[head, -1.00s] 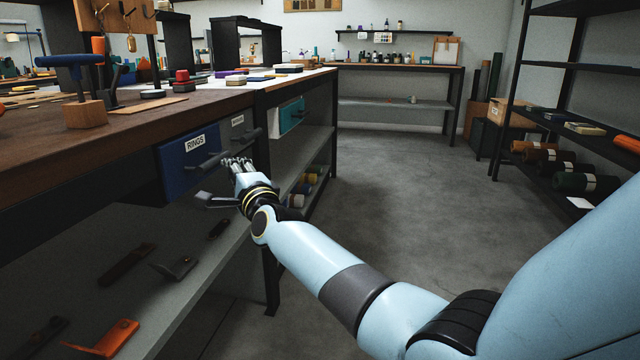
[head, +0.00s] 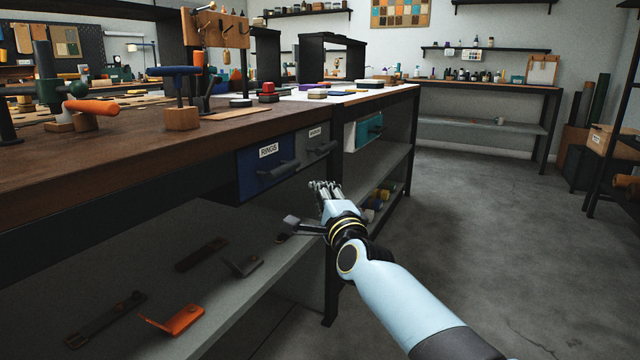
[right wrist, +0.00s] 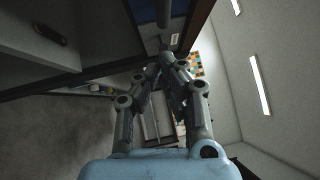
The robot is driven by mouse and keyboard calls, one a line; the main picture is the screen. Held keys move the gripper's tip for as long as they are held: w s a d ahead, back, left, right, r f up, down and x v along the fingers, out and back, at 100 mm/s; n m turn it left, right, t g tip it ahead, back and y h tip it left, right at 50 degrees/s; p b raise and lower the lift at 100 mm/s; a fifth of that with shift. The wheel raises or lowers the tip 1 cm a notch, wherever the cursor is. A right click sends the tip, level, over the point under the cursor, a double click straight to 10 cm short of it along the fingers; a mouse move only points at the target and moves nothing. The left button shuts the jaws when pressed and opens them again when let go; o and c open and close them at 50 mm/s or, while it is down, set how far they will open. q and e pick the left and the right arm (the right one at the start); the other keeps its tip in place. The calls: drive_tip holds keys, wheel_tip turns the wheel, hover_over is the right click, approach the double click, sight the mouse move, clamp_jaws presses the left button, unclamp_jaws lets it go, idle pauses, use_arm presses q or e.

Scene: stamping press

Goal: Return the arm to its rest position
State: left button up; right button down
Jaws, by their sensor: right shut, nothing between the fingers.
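My right arm (head: 415,300) reaches in from the lower right in the head view. My right gripper (head: 325,188) is shut and empty, apart from the bench and in front of the lower shelf, to the lower right of the drawers. It also shows in the right wrist view (right wrist: 163,62), with its fingers together and nothing held. The blue drawer (head: 268,170) labelled RINGS and the grey drawer (head: 316,146) beside it sit under the bench top. My left gripper is not in view.
The wooden workbench (head: 130,150) runs along the left, with a stamping tool (head: 182,100) on it. The lower shelf (head: 225,285) holds an orange piece (head: 173,320) and dark tools. A teal drawer (head: 368,130) is farther along. Grey floor (head: 480,220) on the right is open.

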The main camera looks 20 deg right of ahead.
drive_tip(key=s+d+f+n+g+y+p, duration=0.1)
drive_tip(key=s+f+n+g+p, duration=0.7)
drive_tip(key=s+f, duration=2.25)
use_arm(q)
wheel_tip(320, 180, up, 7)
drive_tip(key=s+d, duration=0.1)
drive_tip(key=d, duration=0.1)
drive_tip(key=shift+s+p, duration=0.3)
drive_tip(key=shift+p, duration=0.05)
use_arm(e)
drive_tip(key=s+d+f+n+g, duration=0.1)
drive_tip(key=s+f+n+g, duration=0.2)
drive_tip(key=s, duration=1)
drive_tip(key=s+d+f+n+g, duration=0.1)
drive_tip(key=s+f+n+g, duration=0.3)
drive_tip(key=s, duration=0.9)
drive_tip(key=s+d+f+n+g, duration=0.2)
drive_tip(key=s+f+n+g, duration=0.2)
drive_tip(key=s, duration=0.8)
wheel_tip(320, 180, down, 2)
drive_tip(key=shift+s+f+n, duration=0.1)
drive_tip(key=shift+s+n, duration=0.3)
drive_tip(key=shift+n, duration=0.6)
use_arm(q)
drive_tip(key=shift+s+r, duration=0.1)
use_arm(e)
drive_tip(key=shift+w, duration=0.1)
